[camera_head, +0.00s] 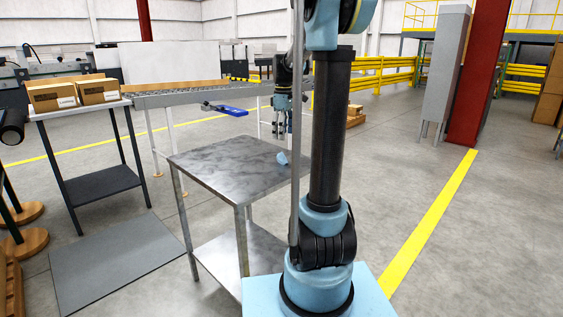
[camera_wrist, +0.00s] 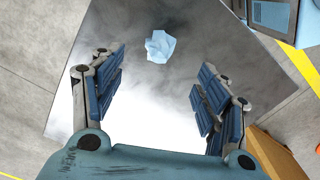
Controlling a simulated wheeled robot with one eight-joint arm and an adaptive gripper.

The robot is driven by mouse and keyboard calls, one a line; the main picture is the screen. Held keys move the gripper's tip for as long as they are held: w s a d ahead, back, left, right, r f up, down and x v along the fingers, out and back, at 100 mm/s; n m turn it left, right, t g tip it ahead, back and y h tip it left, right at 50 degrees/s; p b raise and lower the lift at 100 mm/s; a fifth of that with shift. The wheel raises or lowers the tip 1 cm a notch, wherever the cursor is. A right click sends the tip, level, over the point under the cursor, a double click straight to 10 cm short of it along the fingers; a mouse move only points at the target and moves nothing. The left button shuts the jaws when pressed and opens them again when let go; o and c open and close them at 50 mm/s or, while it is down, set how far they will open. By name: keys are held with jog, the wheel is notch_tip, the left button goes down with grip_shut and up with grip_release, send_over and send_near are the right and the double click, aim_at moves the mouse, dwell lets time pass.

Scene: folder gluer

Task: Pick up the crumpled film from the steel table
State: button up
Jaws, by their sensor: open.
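The crumpled film (camera_head: 282,158) is a small light-blue crinkled piece lying on the steel table (camera_head: 225,165), near its right edge in the head view. In the wrist view the film (camera_wrist: 160,46) lies near the top middle, on the shiny tabletop (camera_wrist: 112,25). My gripper (camera_wrist: 159,82) is open and empty, its blue-padded fingers well apart; the film shows beyond the fingertips, between their lines. The film appears apart from the fingers.
A roller conveyor (camera_head: 195,97) runs behind the table, with a blue tool-like item (camera_head: 225,109) in front of it. Cardboard boxes (camera_head: 52,96) stand on a side table at left. A grey mat (camera_head: 115,262) lies on the floor. The rest of the steel tabletop is clear.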

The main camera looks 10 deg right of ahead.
aim_at(282, 153)
notch_tip(282, 153, down, 11)
jog(key=shift+w+a+r, duration=0.1)
jog(key=shift+a+r, duration=0.05)
jog(key=shift+r, duration=0.05)
dwell(0.5)
jog(key=c, duration=0.9)
